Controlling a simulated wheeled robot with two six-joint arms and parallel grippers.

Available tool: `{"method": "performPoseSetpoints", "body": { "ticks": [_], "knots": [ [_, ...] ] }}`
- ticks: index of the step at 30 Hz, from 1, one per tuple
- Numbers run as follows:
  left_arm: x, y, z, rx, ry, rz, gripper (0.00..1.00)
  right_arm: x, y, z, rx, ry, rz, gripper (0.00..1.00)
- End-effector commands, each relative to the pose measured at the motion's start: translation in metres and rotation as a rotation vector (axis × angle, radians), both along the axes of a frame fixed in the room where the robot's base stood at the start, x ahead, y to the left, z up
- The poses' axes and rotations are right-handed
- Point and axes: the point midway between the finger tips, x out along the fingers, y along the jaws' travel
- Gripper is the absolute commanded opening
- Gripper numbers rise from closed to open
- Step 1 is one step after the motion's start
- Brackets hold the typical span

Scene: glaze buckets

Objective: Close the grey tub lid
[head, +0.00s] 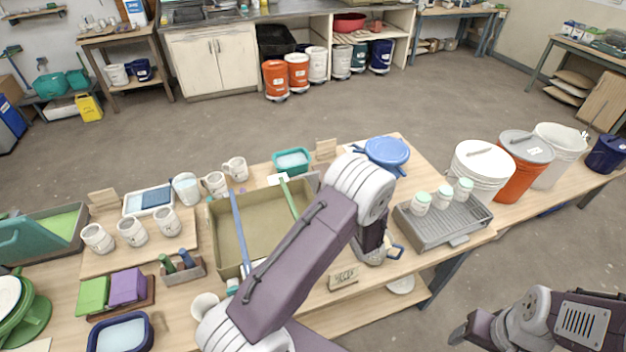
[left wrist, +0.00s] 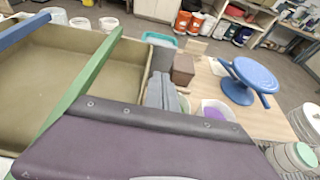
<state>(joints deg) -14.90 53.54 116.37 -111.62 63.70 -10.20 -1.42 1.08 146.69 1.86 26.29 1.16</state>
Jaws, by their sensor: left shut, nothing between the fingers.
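My left gripper (head: 374,256) hangs below its raised arm near the table's front edge, right of the tan tray. In the left wrist view its grey fingers (left wrist: 163,95) are together with nothing between them. A dark grey upright panel (head: 309,182), perhaps the open grey lid, stands at the tan tray's right end; it also shows in the left wrist view (left wrist: 162,58), beyond the fingers. The tub beneath it cannot be made out, as my arm covers that area. My right gripper (head: 462,332) is at the lower right, away from the table; its fingers are unclear.
The tan tray (head: 222,235) with blue and green sticks lies left of my arm. A blue turntable (head: 387,152) stands behind my gripper. A grey rack (head: 462,222) with several jars is at right. A purple-filled container (left wrist: 215,112) is right of the fingers.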

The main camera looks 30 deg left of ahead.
Motion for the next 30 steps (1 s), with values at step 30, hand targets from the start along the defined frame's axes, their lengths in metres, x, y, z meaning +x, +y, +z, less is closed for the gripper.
{"method": "performPoseSetpoints", "body": {
  "ticks": [30],
  "knots": [
    [0.085,0.101,-0.031,-0.001,0.001,0.003,0.00,0.000,0.000,0.039,0.000,0.000,0.000,0.65]
  ]
}}
